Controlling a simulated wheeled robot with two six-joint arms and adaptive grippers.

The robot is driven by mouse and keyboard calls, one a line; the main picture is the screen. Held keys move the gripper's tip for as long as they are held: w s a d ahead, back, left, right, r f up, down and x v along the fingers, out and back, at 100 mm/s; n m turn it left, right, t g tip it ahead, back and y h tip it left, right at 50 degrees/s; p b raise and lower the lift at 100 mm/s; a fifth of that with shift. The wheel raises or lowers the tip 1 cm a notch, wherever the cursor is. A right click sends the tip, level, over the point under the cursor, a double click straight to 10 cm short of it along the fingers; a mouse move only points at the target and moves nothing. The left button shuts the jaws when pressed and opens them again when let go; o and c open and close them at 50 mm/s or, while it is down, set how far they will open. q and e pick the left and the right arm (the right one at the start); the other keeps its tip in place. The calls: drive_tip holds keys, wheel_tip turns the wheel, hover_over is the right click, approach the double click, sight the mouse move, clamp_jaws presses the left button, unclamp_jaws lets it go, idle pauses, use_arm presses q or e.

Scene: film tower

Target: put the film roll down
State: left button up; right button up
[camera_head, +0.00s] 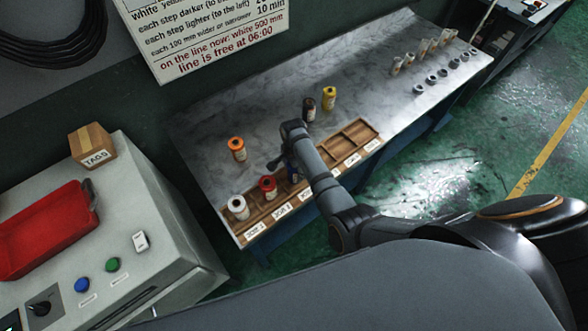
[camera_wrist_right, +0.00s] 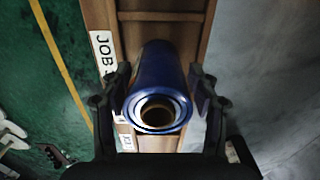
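The blue film roll (camera_wrist_right: 158,75) stands end-on in the wrist view, between the two fingers of my right gripper (camera_wrist_right: 160,100). The fingers press close on both its sides. In the head view my right gripper (camera_head: 286,162) is over the wooden tray (camera_head: 252,231), and only a sliver of the blue roll (camera_head: 293,175) shows beneath it. The roll is at the tray's middle compartments; whether its bottom touches the tray is hidden. A white roll (camera_head: 238,207) and a red roll (camera_head: 268,188) stand in the tray to the left. My left gripper is not in view.
Orange (camera_head: 237,149), black (camera_head: 309,109) and yellow (camera_head: 329,98) rolls stand behind the tray on the marble-topped table (camera_head: 215,118). The tray's right compartments (camera_head: 352,138) are empty. Small rolls and rings (camera_head: 432,77) stand at the table's far right. A control console (camera_head: 150,215) is at left.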

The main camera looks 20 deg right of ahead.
drive_tip(key=shift+o, duration=0.8)
drive_tip(key=shift+d, duration=0.1)
wheel_tip(320, 180, up, 5)
drive_tip(key=p, duration=0.4)
drive_tip(key=shift+w, duration=0.1)
wheel_tip(320, 180, up, 8)
drive_tip(key=shift+f, duration=0.25)
